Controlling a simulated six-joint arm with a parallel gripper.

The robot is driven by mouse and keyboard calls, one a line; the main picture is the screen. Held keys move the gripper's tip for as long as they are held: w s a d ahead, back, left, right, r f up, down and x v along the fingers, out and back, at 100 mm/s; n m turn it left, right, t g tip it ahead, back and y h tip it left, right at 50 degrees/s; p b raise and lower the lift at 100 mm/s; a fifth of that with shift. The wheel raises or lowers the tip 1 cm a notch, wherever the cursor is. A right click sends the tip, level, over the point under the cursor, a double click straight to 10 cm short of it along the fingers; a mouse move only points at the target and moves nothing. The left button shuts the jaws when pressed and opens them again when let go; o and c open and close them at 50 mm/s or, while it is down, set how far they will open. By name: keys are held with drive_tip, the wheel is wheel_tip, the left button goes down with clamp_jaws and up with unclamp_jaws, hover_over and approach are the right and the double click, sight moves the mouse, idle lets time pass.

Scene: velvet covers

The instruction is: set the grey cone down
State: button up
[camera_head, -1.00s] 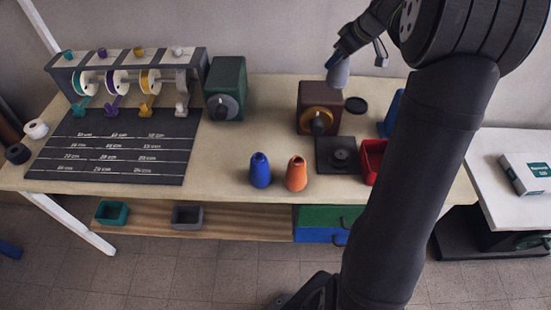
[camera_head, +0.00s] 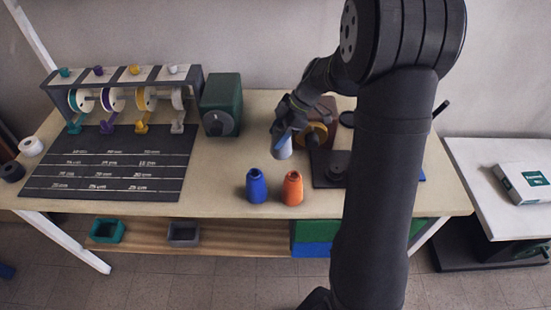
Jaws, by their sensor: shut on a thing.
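The grey cone (camera_head: 284,150) is in my gripper (camera_head: 283,136), which is shut on its upper part. It hangs above the bench, behind the blue cone (camera_head: 257,187) and the orange cone (camera_head: 292,189). Both of these stand upright on the bench, side by side with a narrow gap. The cone's top is hidden by my fingers. It looks clear of the wood, but its exact height I cannot tell.
A black square base (camera_head: 328,172) lies right of the cones. A green box (camera_head: 221,104) stands at the left. Bare bench (camera_head: 222,172) lies left of the blue cone.

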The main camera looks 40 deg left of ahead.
drive_tip(key=shift+f, duration=3.35)
drive_tip(key=o, duration=1)
drive_tip(key=shift+f, duration=0.1)
drive_tip(key=v, duration=1.2)
